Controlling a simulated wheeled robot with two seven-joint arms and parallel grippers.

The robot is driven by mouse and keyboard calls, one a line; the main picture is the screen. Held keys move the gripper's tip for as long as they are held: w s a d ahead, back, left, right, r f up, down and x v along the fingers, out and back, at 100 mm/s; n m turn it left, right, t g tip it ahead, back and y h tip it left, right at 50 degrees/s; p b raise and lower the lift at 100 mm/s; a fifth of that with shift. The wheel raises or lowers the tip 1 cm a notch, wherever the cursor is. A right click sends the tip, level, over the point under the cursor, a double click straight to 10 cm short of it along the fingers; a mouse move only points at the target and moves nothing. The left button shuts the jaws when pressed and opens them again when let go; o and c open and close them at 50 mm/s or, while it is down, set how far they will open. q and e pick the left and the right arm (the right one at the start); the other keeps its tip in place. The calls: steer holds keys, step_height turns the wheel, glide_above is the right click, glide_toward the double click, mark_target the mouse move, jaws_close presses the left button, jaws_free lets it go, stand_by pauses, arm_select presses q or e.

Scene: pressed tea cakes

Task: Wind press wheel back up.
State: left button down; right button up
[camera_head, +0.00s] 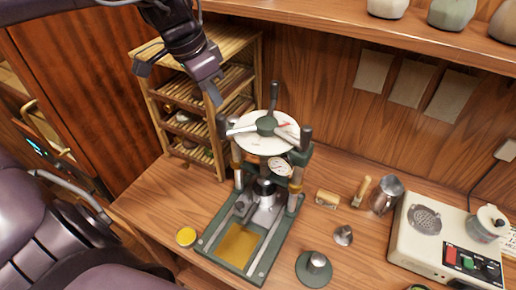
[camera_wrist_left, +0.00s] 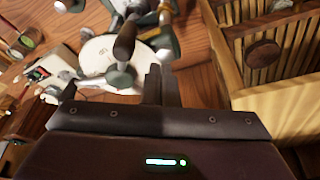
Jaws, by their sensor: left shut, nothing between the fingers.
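The press (camera_head: 264,200) stands on the bench with a dark green base and two posts. On top is its wheel, with a green hub (camera_head: 266,125), several spokes and dark upright knobs, above a round white dial plate (camera_head: 256,144). In the left wrist view the plate (camera_wrist_left: 92,62) and a dark knob (camera_wrist_left: 124,42) lie just beyond my fingers. My left gripper (camera_head: 216,97) is shut and empty, above and left of the wheel; its fingers (camera_wrist_left: 161,84) show together in the wrist view. They appear apart from the knobs. My right gripper is not in view.
A bamboo rack (camera_head: 190,150) with trays stands close behind and left of the press. A shelf (camera_head: 400,32) overhangs the back.

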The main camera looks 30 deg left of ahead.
arm_select(q)
step_height(320, 180, down, 3)
steer(key=shift+r+b, duration=0.2)
steer(key=shift+b, duration=0.55)
steer(key=shift+s+d, duration=0.1)
steer(key=shift+d, duration=0.05)
steer(key=s+d, duration=0.1)
steer(key=d, duration=0.1)
steer(key=s+d, duration=0.2)
steer(key=shift+d, duration=0.2)
stand_by(0.3)
steer(key=shift+s, duration=0.1)
steer(key=shift+s+d, duration=0.25)
steer(key=shift+d, duration=0.6)
steer(key=shift+s+d, duration=0.25)
steer(key=shift+d, duration=0.55)
